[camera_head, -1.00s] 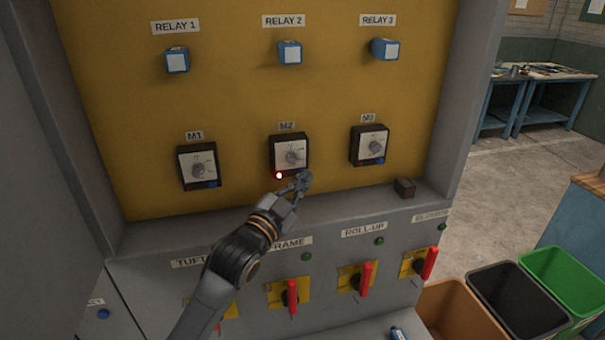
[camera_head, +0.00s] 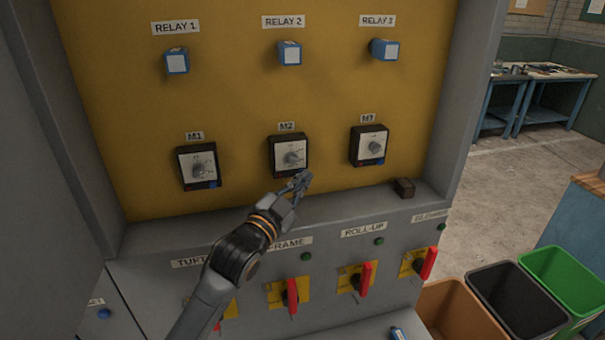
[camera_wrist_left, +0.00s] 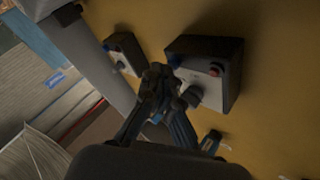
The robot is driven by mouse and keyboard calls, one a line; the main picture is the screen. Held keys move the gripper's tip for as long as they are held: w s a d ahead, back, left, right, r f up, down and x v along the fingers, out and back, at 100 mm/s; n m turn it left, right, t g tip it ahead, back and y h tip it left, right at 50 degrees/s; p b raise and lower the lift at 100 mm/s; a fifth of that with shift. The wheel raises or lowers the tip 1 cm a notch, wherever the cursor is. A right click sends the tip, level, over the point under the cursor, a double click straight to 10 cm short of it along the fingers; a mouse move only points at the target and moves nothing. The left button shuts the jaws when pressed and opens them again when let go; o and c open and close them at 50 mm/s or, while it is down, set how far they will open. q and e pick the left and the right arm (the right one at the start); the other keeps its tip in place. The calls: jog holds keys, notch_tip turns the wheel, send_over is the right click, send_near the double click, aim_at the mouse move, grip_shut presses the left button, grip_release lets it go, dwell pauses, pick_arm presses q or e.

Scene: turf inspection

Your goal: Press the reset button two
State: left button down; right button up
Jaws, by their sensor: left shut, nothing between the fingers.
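The M2 timer box (camera_head: 289,155), black with a pale dial face, is mounted mid-panel under its M2 label. It is also the large box in the left wrist view (camera_wrist_left: 229,75), with a dark red lamp (camera_wrist_left: 214,71) at one corner. My right gripper is out of view.
The M1 box (camera_head: 198,166) and M3 box (camera_head: 369,146) flank M2. Blue relays (camera_head: 290,53) sit above. A ledge with a small dark block (camera_head: 404,188) and red-handled switches (camera_head: 292,296) lie below. Bins (camera_head: 516,300) stand at right.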

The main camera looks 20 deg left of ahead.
pick_arm(q)
jog(key=shift+s+d, duration=0.4)
jog(key=shift+s, duration=0.25)
jog(key=shift+s+d+p, duration=0.15)
jog(key=shift+p, duration=0.15)
jog(key=s, duration=0.1)
jog(key=s+d, duration=0.1)
jog(key=s+d+p, duration=0.1)
jog(key=shift+s+d, duration=0.25)
jog(key=shift+s, duration=0.15)
jog(key=shift+f, duration=0.1)
